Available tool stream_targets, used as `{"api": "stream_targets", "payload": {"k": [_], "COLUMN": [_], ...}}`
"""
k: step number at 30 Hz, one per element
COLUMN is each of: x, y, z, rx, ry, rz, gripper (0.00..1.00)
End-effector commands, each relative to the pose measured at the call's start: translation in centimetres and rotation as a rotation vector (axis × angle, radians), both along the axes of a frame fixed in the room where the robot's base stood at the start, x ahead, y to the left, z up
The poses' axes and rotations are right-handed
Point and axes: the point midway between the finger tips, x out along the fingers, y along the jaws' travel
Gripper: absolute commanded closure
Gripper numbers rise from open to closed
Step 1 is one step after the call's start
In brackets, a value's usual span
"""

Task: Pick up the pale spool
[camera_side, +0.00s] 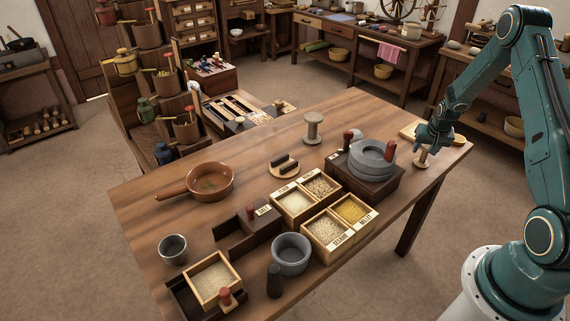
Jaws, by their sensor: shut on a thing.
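The pale spool (422,160) is at the right end of the wooden table, directly under my gripper (425,147). My gripper points down and is shut on the upper part of the spool, which its fingers partly hide. The spool looks upright. I cannot tell whether its base touches the tabletop. A second, greyer-brown spool (313,128) stands upright near the table's back edge, apart from my gripper.
A stone quern (371,157) on a dark base stands left of my gripper. A light wooden board (453,139) lies behind the gripper. Grain boxes (327,231), a grey mortar (291,254) and a brown pan (209,183) occupy the table further left. The table's back middle has free room.

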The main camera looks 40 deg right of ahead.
Motion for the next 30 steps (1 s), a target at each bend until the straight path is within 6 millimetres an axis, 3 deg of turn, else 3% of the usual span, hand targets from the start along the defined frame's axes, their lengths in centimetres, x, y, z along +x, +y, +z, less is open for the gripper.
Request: {"api": "stream_targets", "payload": {"k": [8, 13, 30], "x": [0.1, 0.1, 0.1], "y": [-0.1, -0.1, -0.1], "z": [1.4, 3.5, 15.2], "rx": [-0.002, -0.003, -0.004], "ry": [-0.002, -0.002, -0.004], "rz": [0.000, 0.000, 0.000], "gripper": [0.75, 0.75, 0.75]}}
